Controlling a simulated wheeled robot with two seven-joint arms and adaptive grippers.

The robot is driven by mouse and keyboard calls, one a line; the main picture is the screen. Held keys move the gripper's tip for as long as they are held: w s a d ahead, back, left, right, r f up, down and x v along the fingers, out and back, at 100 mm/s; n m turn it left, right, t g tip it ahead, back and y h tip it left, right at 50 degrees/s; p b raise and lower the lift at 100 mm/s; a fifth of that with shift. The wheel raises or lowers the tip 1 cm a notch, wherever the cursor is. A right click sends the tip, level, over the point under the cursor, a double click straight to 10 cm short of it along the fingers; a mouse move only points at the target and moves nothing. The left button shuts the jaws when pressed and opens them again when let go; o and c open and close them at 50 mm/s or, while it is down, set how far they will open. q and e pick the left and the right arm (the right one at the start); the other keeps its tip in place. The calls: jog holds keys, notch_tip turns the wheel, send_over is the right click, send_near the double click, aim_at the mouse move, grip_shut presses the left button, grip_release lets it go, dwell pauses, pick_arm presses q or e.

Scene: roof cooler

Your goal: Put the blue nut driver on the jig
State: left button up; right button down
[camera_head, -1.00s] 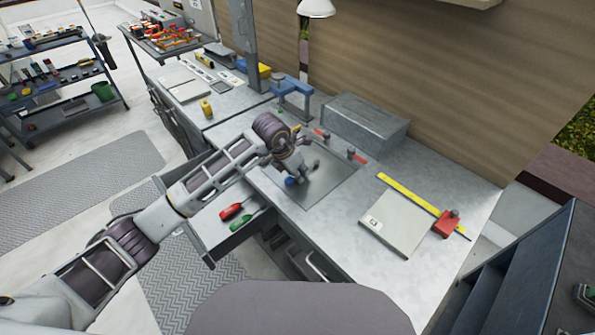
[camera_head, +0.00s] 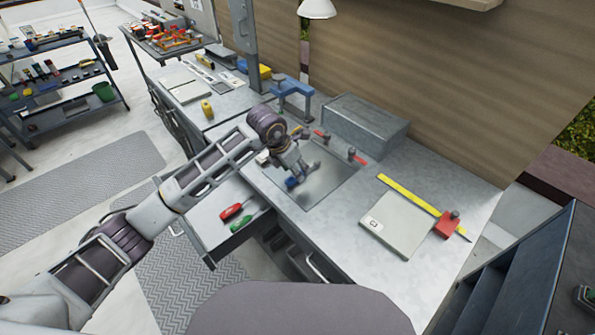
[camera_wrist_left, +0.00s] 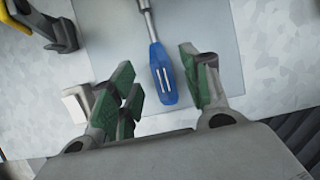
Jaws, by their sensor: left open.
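The blue nut driver (camera_wrist_left: 166,87) lies on a flat grey plate (camera_wrist_left: 215,30) in the left wrist view, its steel shaft pointing away from me. In the head view its blue handle (camera_head: 292,182) shows at the front left of the plate (camera_head: 325,190), which I take to be the jig. My left gripper (camera_wrist_left: 157,72) is open, with its green-padded fingers on either side of the handle and gaps between. In the head view the left gripper (camera_head: 303,172) is over the plate, beside the handle. The driver's tip is cut off in the wrist view. My right gripper is not seen.
A blue clamp-like stand (camera_head: 292,88) and a grey box (camera_head: 366,122) stand behind the plate. A pad (camera_head: 398,222), a yellow ruler (camera_head: 408,196) and a red block (camera_head: 446,225) lie right. An open drawer (camera_head: 222,243) holds red and green screwdrivers (camera_head: 240,222).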

pick_arm(q)
jog(key=v, duration=0.9)
dwell(0.5)
